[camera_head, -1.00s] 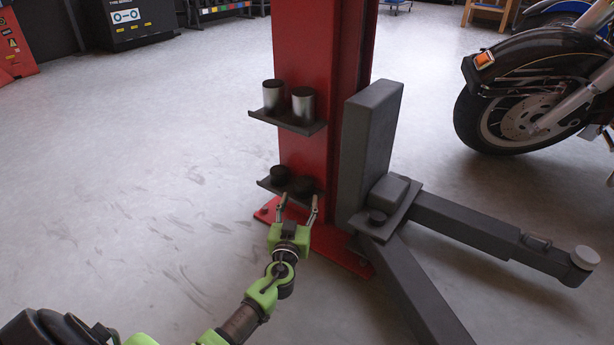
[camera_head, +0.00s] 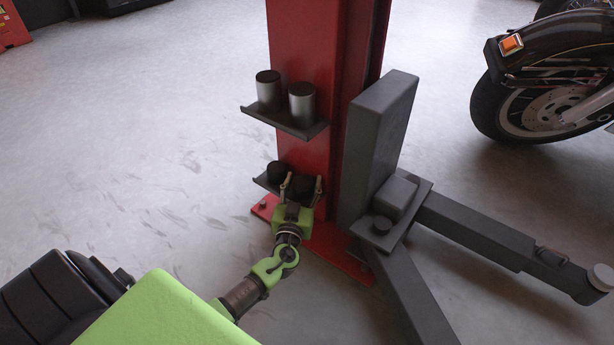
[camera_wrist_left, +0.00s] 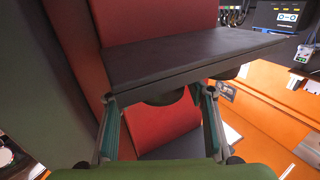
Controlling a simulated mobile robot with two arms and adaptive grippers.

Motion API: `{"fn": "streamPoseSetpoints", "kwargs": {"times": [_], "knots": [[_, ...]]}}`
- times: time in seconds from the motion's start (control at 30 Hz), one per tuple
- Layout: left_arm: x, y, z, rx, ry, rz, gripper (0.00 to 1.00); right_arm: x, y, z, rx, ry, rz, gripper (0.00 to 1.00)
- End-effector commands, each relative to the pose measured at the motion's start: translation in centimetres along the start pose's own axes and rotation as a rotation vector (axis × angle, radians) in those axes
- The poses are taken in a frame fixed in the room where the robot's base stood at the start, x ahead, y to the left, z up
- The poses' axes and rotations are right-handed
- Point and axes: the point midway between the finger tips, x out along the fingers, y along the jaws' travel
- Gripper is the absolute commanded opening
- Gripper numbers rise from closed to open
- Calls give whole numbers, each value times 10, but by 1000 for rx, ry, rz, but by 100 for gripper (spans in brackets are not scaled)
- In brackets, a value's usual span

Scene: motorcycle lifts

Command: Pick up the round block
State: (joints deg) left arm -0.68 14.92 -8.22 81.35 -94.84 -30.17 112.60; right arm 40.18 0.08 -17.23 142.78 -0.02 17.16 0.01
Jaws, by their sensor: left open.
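Two short black round blocks sit on the lower shelf (camera_head: 262,182) of the red post. My left gripper (camera_head: 302,182) is open, its fingers on either side of the right-hand block (camera_head: 301,187), which is partly hidden by the gripper. The other block (camera_head: 277,172) stands just left of the fingers. In the left wrist view, which looks upside down, the dark shelf (camera_wrist_left: 185,55) spans the top. The near block (camera_wrist_left: 165,98) shows between the fingertips (camera_wrist_left: 160,96), with the second block (camera_wrist_left: 230,73) beyond the right finger. Contact cannot be told. My right gripper is not in view.
The upper shelf (camera_head: 285,122) holds two taller silver cylinders with black tops, above my gripper. The red post (camera_head: 305,60) stands behind. Grey lift arms (camera_head: 470,232) spread to the right. A motorcycle (camera_head: 545,90) is at the back right. Floor on the left is clear.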

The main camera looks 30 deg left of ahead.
Motion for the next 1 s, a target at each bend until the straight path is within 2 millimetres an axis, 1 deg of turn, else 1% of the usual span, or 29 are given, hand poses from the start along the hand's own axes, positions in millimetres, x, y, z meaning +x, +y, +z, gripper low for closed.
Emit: {"fn": "streamPoseSetpoints", "kwargs": {"times": [0.2,0.23,0.27,0.3,0.33,0.37,0.63,0.77,0.87,1.0], "knots": [[0,0,0,1,0,0,49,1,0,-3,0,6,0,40],[0,0,0,1,0,0,47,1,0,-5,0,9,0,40],[0,0,0,1,0,0,39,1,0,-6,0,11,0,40],[0,0,0,0,0,0,29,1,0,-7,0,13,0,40],[0,0,0,0,0,0,21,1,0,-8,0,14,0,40],[0,0,0,0,0,0,16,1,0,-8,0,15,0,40],[0,0,-1,0,2,0,16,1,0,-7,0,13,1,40],[0,0,-5,-1,2,-1,16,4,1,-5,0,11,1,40],[0,0,-15,-1,2,-1,16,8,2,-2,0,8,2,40],[0,0,-37,-2,4,-1,16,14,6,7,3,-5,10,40]]}}
